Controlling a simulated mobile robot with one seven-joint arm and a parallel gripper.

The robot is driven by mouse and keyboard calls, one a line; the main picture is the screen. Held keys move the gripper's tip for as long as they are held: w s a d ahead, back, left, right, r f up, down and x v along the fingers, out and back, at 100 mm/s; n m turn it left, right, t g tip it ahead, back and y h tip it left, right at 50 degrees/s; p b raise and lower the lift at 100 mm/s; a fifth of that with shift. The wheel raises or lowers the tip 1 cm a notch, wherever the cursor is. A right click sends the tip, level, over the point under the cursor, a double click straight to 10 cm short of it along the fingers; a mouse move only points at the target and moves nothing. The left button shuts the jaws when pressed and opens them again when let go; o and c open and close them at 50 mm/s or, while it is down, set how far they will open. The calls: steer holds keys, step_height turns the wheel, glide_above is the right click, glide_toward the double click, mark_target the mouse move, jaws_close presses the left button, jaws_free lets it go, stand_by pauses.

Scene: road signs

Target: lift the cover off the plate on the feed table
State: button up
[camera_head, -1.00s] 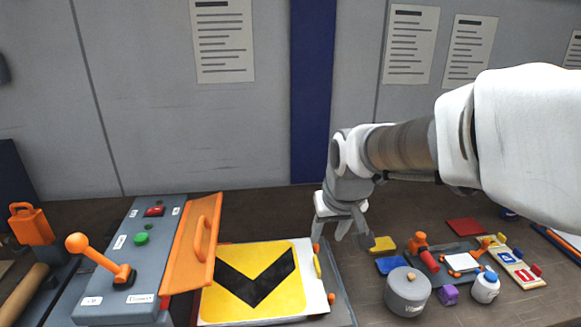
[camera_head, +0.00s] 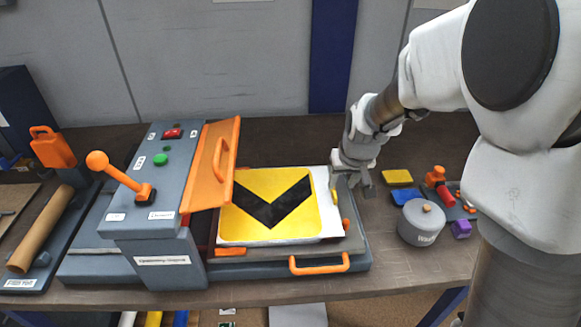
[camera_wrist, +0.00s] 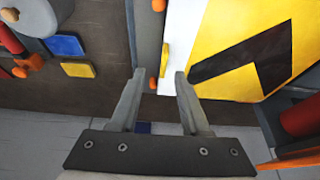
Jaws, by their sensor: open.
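A yellow plate with a black chevron (camera_head: 272,226) lies flat on the grey feed table (camera_head: 358,258). A white sheet (camera_head: 329,222) shows along its right edge, with a small yellow tab (camera_head: 334,196) on it. I cannot tell whether this sheet is the cover or lies under the yellow face. My gripper (camera_head: 354,188) is open and empty at the table's back right corner. In the wrist view the fingertips (camera_wrist: 160,75) straddle the line of the tab (camera_wrist: 166,58) and an orange knob (camera_wrist: 153,84). Contact cannot be told.
The grey press with an orange guard (camera_head: 212,165) and an orange lever (camera_head: 122,178) stands left of the plate. An orange handle (camera_head: 320,265) is at the front. A grey canister (camera_head: 420,222) and yellow and blue blocks (camera_head: 397,177) lie to the right.

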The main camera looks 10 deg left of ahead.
mark_target(334, 190)
steer(key=shift+w+a+x, duration=0.1)
steer(key=shift+a+x, duration=0.05)
steer(key=shift+x, duration=1.45)
steer(key=shift+w+a+x, duration=0.1)
steer(key=shift+a+x, duration=0.1)
steer(key=shift+x, duration=1.35)
steer(key=shift+r, duration=0.1)
jaws_close()
